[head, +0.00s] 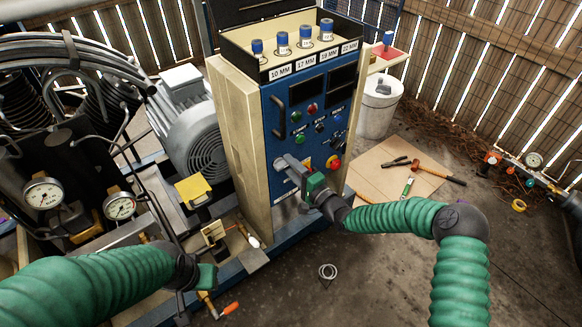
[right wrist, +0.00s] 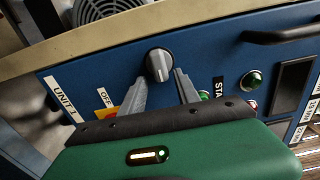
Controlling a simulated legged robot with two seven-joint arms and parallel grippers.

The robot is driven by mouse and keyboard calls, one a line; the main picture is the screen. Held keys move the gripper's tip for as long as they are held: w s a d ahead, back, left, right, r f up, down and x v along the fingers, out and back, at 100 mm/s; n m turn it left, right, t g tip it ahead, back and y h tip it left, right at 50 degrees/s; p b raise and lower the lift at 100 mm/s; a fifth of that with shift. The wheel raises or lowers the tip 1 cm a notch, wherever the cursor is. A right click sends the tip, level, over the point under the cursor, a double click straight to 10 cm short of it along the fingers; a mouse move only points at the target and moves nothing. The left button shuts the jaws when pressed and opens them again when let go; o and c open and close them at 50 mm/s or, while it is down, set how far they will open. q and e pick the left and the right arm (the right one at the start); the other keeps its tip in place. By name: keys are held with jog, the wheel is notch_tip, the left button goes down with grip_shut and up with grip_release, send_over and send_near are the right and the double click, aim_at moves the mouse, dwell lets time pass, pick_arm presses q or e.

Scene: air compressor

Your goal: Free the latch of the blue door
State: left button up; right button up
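The blue door (head: 268,120) is the front of the tall control cabinet, with a black handle (head: 279,117) on its left side. In the right wrist view the blue door (right wrist: 100,75) carries a round grey knob, perhaps the latch (right wrist: 158,65), near an OFF label. My right gripper (head: 283,165) is at the lower left of the door. In the right wrist view its two fingers (right wrist: 160,80) are apart, with the knob between or just beyond their tips; contact cannot be told. My left gripper (head: 205,278) hangs low at the lower left, its fingers unclear.
Labelled sockets with blue tops (head: 282,42) stand on the cabinet. A grey motor (head: 190,120) and gauges (head: 43,193) are to its left. A board with tools (head: 385,165) and a white bucket (head: 377,108) are to its right. Open floor lies in front.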

jog(key=shift+a+r, duration=0.1)
jog(key=p+v, duration=0.3)
jog(key=v, duration=1.4)
jog(key=shift+p, duration=0.3)
